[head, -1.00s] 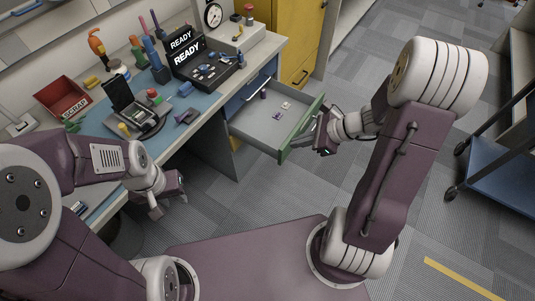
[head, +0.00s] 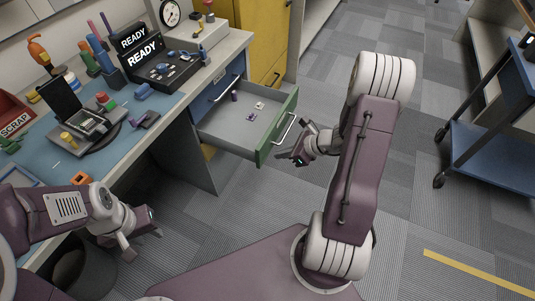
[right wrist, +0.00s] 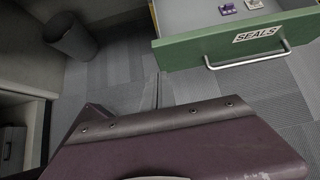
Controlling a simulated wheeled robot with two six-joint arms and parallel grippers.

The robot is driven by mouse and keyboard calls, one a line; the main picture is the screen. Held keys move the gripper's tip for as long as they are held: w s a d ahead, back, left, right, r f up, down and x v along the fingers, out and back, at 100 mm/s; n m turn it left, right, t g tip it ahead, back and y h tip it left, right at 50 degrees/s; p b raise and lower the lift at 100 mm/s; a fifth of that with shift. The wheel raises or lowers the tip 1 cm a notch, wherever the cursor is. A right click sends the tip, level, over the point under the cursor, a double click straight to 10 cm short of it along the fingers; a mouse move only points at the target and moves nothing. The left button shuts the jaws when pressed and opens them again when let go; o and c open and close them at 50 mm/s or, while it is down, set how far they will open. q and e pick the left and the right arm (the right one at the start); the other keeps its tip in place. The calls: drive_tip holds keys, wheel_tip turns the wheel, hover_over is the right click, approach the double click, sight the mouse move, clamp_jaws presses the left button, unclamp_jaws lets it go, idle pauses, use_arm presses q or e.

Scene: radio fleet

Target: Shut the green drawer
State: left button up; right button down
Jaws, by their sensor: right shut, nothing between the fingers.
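The green drawer (head: 277,127) stands pulled out of the bench, with a green front, grey inside and a silver bar handle (head: 284,129). In the right wrist view its front (right wrist: 190,52) carries a SEALS label, and the handle (right wrist: 250,58) sticks out below it. Small purple and white items (head: 252,117) lie inside. My right gripper (head: 281,156) is shut and empty, just in front of the drawer front near its lower end, apparently not touching it. Its fingers (right wrist: 157,90) show below the drawer front in the right wrist view. My left gripper (head: 142,243) hangs open and empty beside the bench.
The blue-topped bench (head: 60,150) holds a READY sign (head: 143,54), tools and a red SCRAP bin (head: 14,118). A yellow cabinet (head: 262,45) stands behind the drawer. A blue cart (head: 490,150) is at the right. A dark bin (right wrist: 70,35) stands under the bench. The floor before the drawer is clear.

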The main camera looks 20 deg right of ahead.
sight(260, 152)
drive_tip(key=w+a, duration=0.1)
drive_tip(key=w+a+f, duration=0.1)
drive_tip(key=w, duration=0.1)
drive_tip(key=shift+a+f, duration=0.15)
drive_tip(key=shift+a, duration=0.2)
use_arm(q)
drive_tip(key=shift+f, duration=0.55)
use_arm(e)
drive_tip(key=shift+w+a, duration=0.35)
drive_tip(key=shift+w, duration=0.15)
drive_tip(key=shift+a, duration=0.1)
